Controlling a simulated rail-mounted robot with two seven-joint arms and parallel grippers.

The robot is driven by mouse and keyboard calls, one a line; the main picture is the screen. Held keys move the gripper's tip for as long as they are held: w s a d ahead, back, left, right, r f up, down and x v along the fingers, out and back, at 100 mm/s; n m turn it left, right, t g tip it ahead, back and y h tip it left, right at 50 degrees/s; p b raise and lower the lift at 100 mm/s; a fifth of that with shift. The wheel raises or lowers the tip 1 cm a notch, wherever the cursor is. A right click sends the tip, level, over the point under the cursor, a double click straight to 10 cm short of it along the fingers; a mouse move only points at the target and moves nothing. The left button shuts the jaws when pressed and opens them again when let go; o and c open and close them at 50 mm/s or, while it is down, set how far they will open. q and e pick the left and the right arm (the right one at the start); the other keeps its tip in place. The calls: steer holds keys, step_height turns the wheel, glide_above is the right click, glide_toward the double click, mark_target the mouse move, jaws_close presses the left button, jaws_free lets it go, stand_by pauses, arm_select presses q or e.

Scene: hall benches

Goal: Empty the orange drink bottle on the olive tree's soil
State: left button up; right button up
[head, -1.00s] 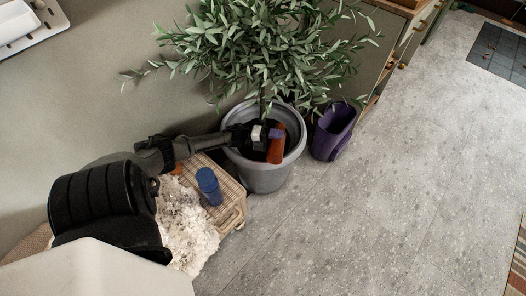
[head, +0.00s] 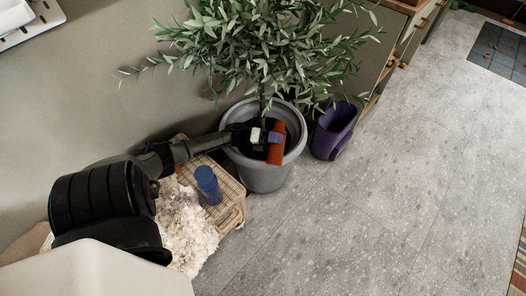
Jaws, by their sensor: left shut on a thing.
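The olive tree (head: 262,38) stands in a round grey pot (head: 262,178) against the wall. Dark soil shows inside the rim, partly hidden by my arm. My left gripper (head: 268,138) is over the pot and shut on the orange drink bottle (head: 277,146). My right gripper is not in view.
A purple bin (head: 333,131) stands just right of the pot. The grey floor (head: 390,190) to the right is clear.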

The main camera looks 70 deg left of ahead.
mark_target(279, 129)
arm_select(q)
steer(key=r+m, duration=0.1)
steer(key=r+m+p, duration=0.1)
steer(key=r, duration=0.1)
steer(key=shift+w+a+m, duration=0.15)
steer(key=shift+a+m, duration=0.05)
steer(key=shift+m, duration=0.1)
steer(key=shift+r+m, duration=0.4)
steer(key=m, duration=0.1)
steer(key=m+b, duration=0.1)
steer(key=a+m, duration=0.1)
steer(key=shift+w+r+g, duration=0.3)
steer(key=shift+r, duration=0.1)
steer(key=shift+w+a+r+m+b, duration=0.1)
steer(key=shift+m+b, duration=0.3)
steer(key=shift+w+a+m+b, duration=0.15)
steer(key=shift+m+b, duration=0.15)
steer(key=shift+b, duration=0.15)
steer(key=shift+w+a+m, duration=0.1)
steer(key=shift+a+m, duration=0.1)
steer(key=shift+m, duration=0.3)
steer(key=shift+w+a+r+m, duration=0.2)
steer(key=shift+a+m, duration=0.1)
steer(key=shift+m, duration=0.5)
steer(key=shift+w+a+m+g, duration=0.15)
steer(key=shift+w+a+m, duration=0.25)
steer(key=shift+m, duration=0.45)
steer(key=shift+w+a+m+g, duration=0.15)
steer(key=shift+w+a+m, duration=0.2)
steer(key=shift+m, duration=0.5)
